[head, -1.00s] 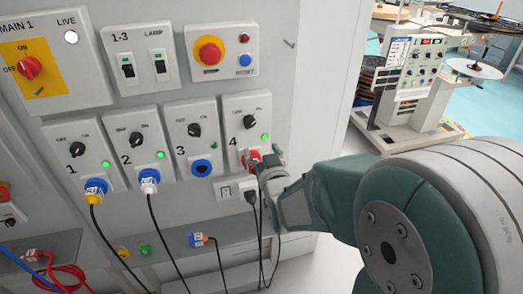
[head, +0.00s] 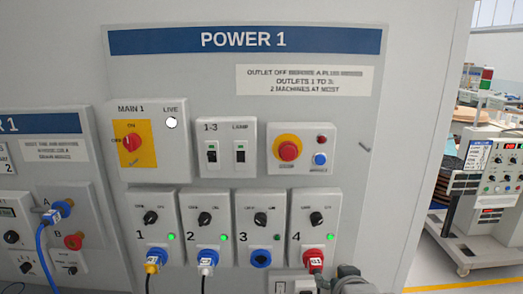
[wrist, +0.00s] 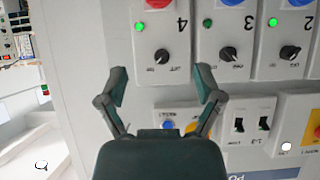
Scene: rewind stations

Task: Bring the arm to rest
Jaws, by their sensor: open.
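My gripper (wrist: 162,76) is open in the wrist view, with nothing between its fingers. It faces the power panel (head: 395,80), which is upside down in that view. Outlet 4 (wrist: 173,45) lies just beyond the fingertips; its lamp is green. A red plug (head: 313,260) sits in outlet 4; its red also shows at the top edge of the wrist view (wrist: 158,3). In the head view only a small grey part of my gripper (head: 347,278) shows at the bottom edge, below and right of the red plug. The rest of my arm is out of view there.
Outlet 1 holds a yellow plug (head: 155,260), outlet 2 a white-labelled plug (head: 207,260). The outlet 3 socket (head: 261,258) is empty. The main switch (head: 131,143) and red stop button (head: 288,149) are above. A grey machine (head: 487,190) stands to the right across open floor.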

